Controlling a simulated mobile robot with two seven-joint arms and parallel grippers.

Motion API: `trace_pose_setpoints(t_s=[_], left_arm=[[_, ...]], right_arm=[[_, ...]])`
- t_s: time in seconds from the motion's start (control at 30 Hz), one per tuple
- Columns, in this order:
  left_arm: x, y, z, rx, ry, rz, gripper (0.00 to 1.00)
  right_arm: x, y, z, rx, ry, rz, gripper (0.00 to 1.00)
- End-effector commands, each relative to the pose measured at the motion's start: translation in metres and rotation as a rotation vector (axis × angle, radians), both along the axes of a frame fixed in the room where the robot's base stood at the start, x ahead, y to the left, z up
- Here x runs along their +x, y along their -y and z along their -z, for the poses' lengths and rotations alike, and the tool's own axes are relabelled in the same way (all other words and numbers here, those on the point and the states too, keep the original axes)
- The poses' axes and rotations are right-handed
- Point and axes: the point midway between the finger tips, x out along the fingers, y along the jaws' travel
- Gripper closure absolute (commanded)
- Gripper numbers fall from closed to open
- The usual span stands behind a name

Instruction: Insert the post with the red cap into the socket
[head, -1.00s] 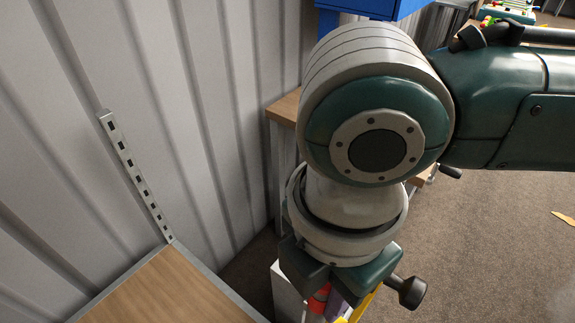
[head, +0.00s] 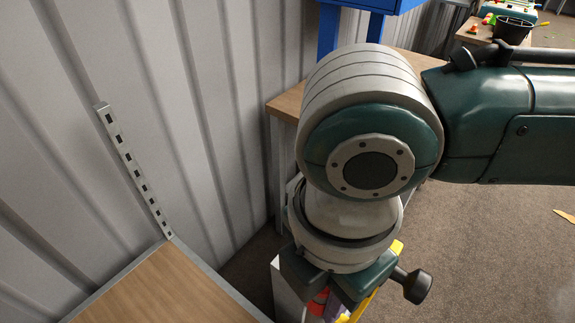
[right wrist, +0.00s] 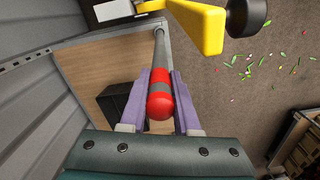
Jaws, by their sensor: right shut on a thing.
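The post with the red cap (right wrist: 160,105) shows in the right wrist view, its rounded red end toward the camera. Red and grey bands run along it, and its thin grey length reaches away toward the top. My right gripper (right wrist: 163,78) has its two purple fingers on either side of the post and is shut on it. In the head view the right gripper (head: 326,305) is at the bottom edge, largely covered by the wrist. A bit of the red cap (head: 320,296) shows there. I cannot make out the socket. My left gripper is in neither view.
A wooden tabletop (head: 165,290) with a metal rim is at the lower left, with a slotted upright (head: 135,170) against the corrugated wall. A wooden bench (head: 284,104) and a blue frame (head: 375,28) are behind the arm. Open floor (head: 490,240) lies to the right.

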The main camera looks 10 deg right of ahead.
Motion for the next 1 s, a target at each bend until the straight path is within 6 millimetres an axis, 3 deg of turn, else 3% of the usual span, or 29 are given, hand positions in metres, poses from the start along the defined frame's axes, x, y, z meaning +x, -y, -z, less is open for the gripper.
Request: trace_pose_setpoints(t_s=[0.2,0.23,0.53,1.0], left_arm=[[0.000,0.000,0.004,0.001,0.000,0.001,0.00],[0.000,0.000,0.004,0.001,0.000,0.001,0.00],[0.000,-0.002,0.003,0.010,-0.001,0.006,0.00],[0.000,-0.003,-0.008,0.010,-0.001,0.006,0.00]], right_arm=[[0.000,0.000,0.006,0.000,0.000,0.000,1.00],[0.000,0.000,0.006,0.000,0.001,0.000,0.69],[0.000,0.000,0.005,0.000,0.000,0.000,0.35],[0.000,0.000,-0.004,-0.001,-0.001,0.000,0.35]])
